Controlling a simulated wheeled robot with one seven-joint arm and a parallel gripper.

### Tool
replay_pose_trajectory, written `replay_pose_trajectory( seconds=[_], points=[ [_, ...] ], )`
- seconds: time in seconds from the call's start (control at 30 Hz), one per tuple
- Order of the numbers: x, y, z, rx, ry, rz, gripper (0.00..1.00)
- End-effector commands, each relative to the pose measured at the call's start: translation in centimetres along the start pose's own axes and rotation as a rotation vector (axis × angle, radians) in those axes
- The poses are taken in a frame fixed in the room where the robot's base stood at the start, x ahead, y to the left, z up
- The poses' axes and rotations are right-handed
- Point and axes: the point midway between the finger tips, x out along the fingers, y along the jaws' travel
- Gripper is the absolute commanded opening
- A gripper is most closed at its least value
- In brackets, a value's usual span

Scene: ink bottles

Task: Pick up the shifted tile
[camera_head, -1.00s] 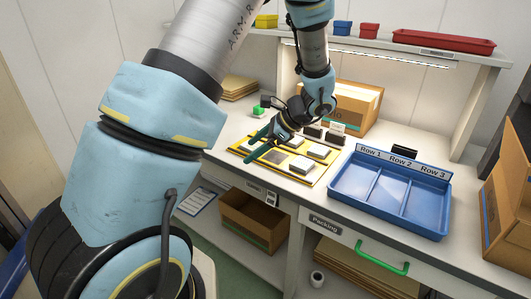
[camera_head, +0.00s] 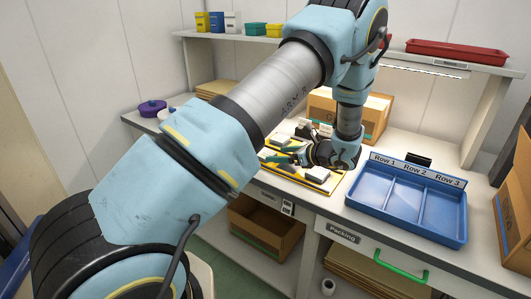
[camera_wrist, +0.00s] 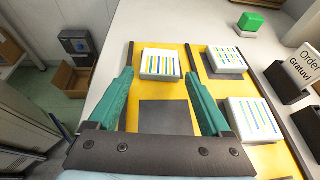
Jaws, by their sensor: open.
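My gripper (camera_wrist: 158,76) is open, with green fingers spread and nothing held between them. In the wrist view, a white tile with blue and yellow stripes (camera_wrist: 161,63) lies ahead, between the lines of the two fingertips. A second striped tile (camera_wrist: 225,60) lies to its right, and a third (camera_wrist: 252,118) lies nearer, right of the right finger. A bare dark square (camera_wrist: 166,117) shows on the yellow board (camera_wrist: 148,92) between the fingers. I cannot tell for sure which tile is shifted. In the head view, my gripper (camera_head: 277,157) is low over the board, and my arm hides part of it.
A blue tray (camera_head: 383,208) with three row compartments stands to the right on the bench. Dark holders (camera_wrist: 284,82), one with an order card, stand right of the board. A cardboard box (camera_head: 380,112) stands behind.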

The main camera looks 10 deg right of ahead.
Motion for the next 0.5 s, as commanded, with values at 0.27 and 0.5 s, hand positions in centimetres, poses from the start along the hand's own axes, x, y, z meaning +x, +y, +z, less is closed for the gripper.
replay_pose_trajectory(
  seconds=[0.27,0.5],
  points=[
    [3.4,-0.1,-0.1,-0.001,0.001,0.001,0.82],
    [3.6,-0.1,-0.2,-0.002,0.001,0.0,0.82]
  ],
)
